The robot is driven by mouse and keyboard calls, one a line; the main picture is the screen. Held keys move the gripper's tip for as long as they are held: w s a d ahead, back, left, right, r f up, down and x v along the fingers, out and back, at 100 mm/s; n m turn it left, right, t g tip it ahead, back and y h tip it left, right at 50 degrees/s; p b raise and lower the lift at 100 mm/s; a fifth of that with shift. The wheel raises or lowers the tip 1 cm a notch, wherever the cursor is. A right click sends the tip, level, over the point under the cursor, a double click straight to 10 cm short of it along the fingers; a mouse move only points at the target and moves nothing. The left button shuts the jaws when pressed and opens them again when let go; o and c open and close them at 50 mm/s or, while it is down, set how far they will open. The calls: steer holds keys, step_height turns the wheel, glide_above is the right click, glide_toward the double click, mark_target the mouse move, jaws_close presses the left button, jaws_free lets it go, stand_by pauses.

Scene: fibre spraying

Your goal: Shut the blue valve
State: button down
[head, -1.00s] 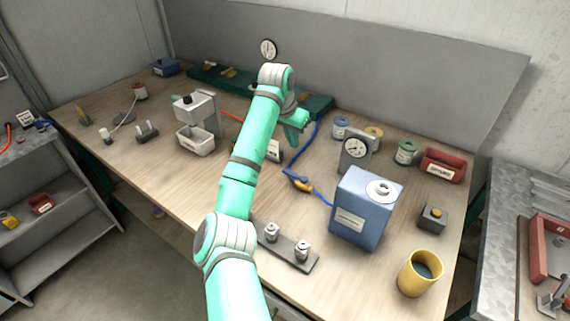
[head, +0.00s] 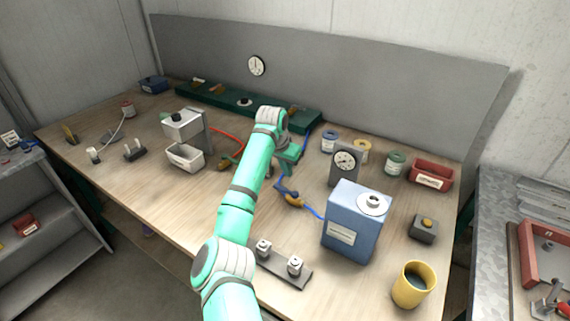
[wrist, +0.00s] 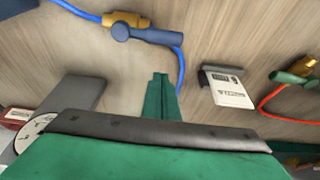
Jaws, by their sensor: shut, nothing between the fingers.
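The blue valve (head: 290,197) sits on the blue hose on the bench, left of the blue canister. In the wrist view its brass body and blue lever (wrist: 150,35) show near the top. The lever lies roughly along the hose's line, pointing right. My gripper (head: 287,164) is just beyond the valve in the head view, above the bench. In the wrist view my green fingertips (wrist: 160,82) are together and empty, below the lever in the picture and apart from it. The blue hose (wrist: 181,72) passes behind the fingertips.
A second brass valve with a green lever (wrist: 292,77) sits on a red hose. A white-labelled block (wrist: 228,90) stands between the hoses. The dial gauge (head: 344,163) and blue canister (head: 338,236) stand to the right. A rail with two fittings (head: 275,268) is in front.

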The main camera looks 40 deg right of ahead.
mark_target(286, 190)
steer(key=shift+s+a+f, duration=0.2)
steer(key=shift+a+f, duration=0.4)
steer(key=shift+a, duration=0.1)
steer(key=shift+s+a, duration=0.25)
steer(key=shift+a, duration=0.25)
steer(key=shift+s+a, duration=0.25)
steer(key=shift+a, duration=0.25)
